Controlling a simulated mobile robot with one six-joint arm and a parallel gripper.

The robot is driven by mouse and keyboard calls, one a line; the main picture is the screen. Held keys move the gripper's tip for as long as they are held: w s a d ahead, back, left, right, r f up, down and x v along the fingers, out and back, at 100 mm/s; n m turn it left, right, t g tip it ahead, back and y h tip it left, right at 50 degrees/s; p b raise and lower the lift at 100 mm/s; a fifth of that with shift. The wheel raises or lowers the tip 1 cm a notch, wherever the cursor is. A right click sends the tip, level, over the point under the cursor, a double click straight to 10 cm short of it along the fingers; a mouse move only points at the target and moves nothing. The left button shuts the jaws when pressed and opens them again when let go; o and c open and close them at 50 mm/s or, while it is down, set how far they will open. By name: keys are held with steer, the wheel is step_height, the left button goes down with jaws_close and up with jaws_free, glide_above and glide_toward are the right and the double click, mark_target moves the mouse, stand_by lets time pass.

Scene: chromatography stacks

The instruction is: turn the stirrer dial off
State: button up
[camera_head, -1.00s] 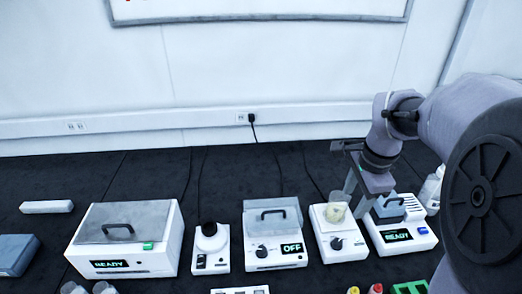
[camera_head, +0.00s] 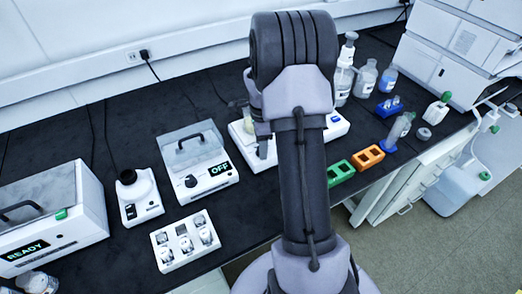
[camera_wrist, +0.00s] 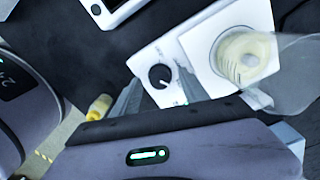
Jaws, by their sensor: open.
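The white stirrer (camera_wrist: 192,52) shows in the wrist view, with its black round dial (camera_wrist: 160,76) on the front part. A beaker (camera_wrist: 245,58) with pale yellow contents stands on its plate. In the head view the stirrer (camera_head: 238,132) is largely hidden behind my arm, and its dial cannot be made out. My gripper (camera_wrist: 159,84) is open, with the dial appearing between its grey fingers in the wrist view. I cannot tell whether the fingers touch the dial or how high they are above it.
A device with an OFF display (camera_head: 200,168) stands left of the stirrer. A white tray of vials (camera_head: 186,241) lies in front of it. Green (camera_head: 341,171) and orange (camera_head: 368,157) racks and several bottles are on the right. Dark bench shows between devices.

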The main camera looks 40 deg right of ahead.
steer(key=shift+f, duration=0.35)
steer(key=shift+c, duration=0.2)
jaws_close()
